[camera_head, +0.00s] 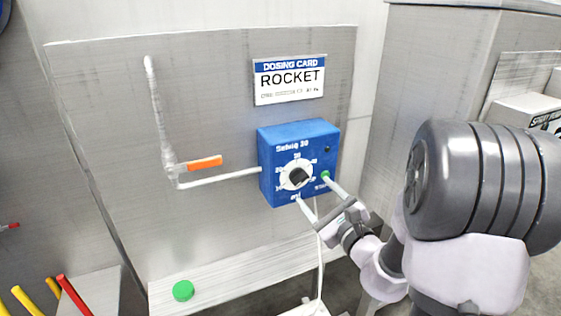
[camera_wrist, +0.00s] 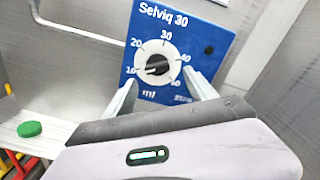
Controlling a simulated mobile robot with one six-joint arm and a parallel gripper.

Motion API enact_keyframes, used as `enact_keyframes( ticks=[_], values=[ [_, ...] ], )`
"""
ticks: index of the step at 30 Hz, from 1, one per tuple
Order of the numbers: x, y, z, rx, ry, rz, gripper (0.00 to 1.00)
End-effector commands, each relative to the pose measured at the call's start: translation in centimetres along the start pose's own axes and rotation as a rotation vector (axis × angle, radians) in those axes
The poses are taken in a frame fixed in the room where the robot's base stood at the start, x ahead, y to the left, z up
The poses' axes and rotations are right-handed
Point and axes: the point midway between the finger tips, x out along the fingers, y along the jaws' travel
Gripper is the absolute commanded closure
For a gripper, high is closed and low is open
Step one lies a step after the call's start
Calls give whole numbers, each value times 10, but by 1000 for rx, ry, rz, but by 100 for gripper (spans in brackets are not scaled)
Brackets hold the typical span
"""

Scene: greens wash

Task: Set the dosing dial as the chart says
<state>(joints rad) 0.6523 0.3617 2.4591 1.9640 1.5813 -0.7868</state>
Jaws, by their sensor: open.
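The blue dosing box (camera_head: 270,183), marked "Selviq 30", is fixed to the metal panel. Its round white dial (camera_head: 285,181) has a dark knob (camera_head: 299,176). The wrist view also shows the dial (camera_wrist: 155,52), with numbers from 10 upward around it and "ml" below. A light mark on the knob seems to face the 10 side, but is too small to be sure. My gripper (camera_head: 314,189) is open, its fingers apart on either side below the dial; I cannot tell whether they touch the box. The dosing card (camera_head: 289,79) above reads "ROCKET"; its small bottom line is unreadable.
A pipe with an orange lever (camera_head: 205,162) runs in from the left. A green cap (camera_head: 183,290) lies on the ledge below. Red and yellow handles (camera_head: 72,295) stand at lower left.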

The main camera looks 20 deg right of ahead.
Motion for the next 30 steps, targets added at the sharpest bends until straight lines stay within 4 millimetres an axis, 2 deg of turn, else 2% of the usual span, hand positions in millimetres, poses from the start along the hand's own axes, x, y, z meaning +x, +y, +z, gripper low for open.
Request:
enact_keyframes(
  ticks=[3,9,19,20,28,29,30],
  values=[
    [31,5,-5,0,-2,5,35],
    [60,5,-5,1,0,3,35],
    [65,4,-5,2,1,3,35],
    [65,4,-5,2,1,3,38],
    [65,4,-5,2,1,3,92],
    [65,4,-5,2,1,3,97],
    [65,4,-5,2,1,3,97]
  ],
)
